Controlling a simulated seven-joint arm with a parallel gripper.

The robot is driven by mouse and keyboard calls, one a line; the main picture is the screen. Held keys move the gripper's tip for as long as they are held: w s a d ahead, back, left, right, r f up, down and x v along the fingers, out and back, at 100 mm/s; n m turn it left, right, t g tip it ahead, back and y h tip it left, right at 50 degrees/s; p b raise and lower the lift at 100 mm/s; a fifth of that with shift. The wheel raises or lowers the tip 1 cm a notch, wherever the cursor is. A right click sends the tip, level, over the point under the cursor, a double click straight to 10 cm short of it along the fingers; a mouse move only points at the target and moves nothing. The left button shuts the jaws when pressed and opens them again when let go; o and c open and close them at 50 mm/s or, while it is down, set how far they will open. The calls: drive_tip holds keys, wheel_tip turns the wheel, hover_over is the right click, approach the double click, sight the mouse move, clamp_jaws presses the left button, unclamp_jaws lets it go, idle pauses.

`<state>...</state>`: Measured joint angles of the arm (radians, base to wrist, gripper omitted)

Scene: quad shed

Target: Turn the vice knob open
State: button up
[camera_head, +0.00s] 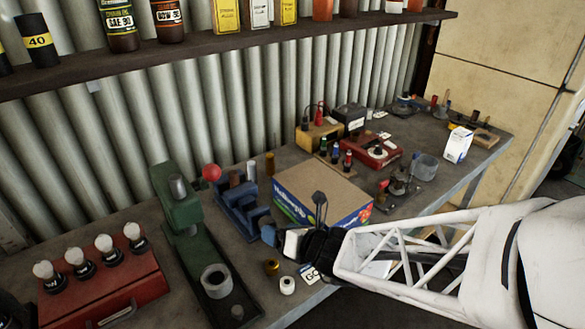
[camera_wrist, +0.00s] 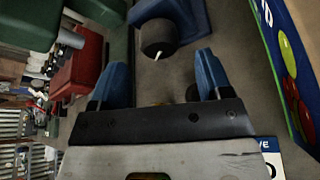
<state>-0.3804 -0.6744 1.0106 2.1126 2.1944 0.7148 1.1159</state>
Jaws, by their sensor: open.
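The blue vice (camera_head: 238,210) stands on the workbench left of the printed cardboard box. In the wrist view, part of its blue body (camera_wrist: 185,12) shows at the top. The vice knob (camera_wrist: 158,38) is a dark round cylinder with a white mark on its face. My gripper (camera_wrist: 160,78) is open, with one blue finger on each side and nothing between them. The knob lies just beyond the fingertips, roughly centred between them, and appears apart from them. In the head view, my arm reaches in from the right and its end is near the front of the vice; the knob is not clear there.
The cardboard box (camera_head: 313,192) stands close to the right of my gripper. A green press (camera_head: 188,235) and a red case (camera_head: 105,293) stand left of the vice. A white roll (camera_head: 287,285) and a small brass piece (camera_head: 272,267) lie near the bench's front edge.

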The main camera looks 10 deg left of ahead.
sight(266, 220)
drive_tip(key=shift+x, duration=2.5)
drive_tip(key=c, duration=0.9)
